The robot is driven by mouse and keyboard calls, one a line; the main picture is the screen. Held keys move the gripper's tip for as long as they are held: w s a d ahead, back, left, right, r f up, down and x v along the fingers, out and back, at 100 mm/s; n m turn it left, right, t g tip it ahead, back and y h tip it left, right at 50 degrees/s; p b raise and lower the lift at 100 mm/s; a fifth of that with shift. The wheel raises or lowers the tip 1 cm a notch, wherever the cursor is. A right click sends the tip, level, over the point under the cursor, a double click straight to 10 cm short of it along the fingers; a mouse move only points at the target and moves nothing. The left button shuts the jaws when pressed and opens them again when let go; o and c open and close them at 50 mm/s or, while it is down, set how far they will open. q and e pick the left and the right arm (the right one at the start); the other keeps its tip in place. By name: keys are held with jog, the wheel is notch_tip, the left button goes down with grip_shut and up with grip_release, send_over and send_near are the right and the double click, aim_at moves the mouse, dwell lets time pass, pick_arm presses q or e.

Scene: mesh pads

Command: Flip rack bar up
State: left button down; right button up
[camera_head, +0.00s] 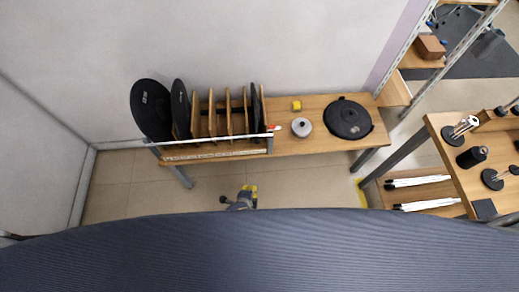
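The rack bar (210,140) is a thin white bar with a reddish end at the right. It runs nearly level along the front of the wooden rack (228,112). The rack stands on a wooden bench and holds large black discs (153,109) at its left and another dark disc (256,106) at its right. A grey gripper with yellow tips (249,188), seemingly my left, is in front of the bench, below and apart from the bar. Its finger opening is too small to tell. Its arm is hidden by the dark blue ribbed surface below. My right gripper is not in view.
On the bench (318,145) right of the rack are a yellow block (296,105), a silver-grey round item (301,127) and a black round plate (348,118). A dark blue ribbed surface (260,255) fills the bottom. A second table (462,175) stands at right. Floor shows before the bench.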

pick_arm(q)
jog(key=w+d+r+m+t, duration=0.1)
jog(key=w+d+r+m, duration=0.1)
jog(key=r+m, duration=0.5)
jog(key=w+d+r+m+t+y, duration=0.1)
jog(key=w+d+r+m, duration=0.1)
jog(key=w+r+m, duration=0.3)
jog(key=shift+r+m+t, duration=0.4)
jog(key=shift+r+m, duration=0.75)
jog(key=shift+m, duration=0.35)
jog(key=shift+w, duration=0.1)
jog(key=w+f, duration=0.2)
jog(key=w, duration=0.5)
jog(key=shift+w, duration=0.3)
jog(key=shift+d, duration=0.1)
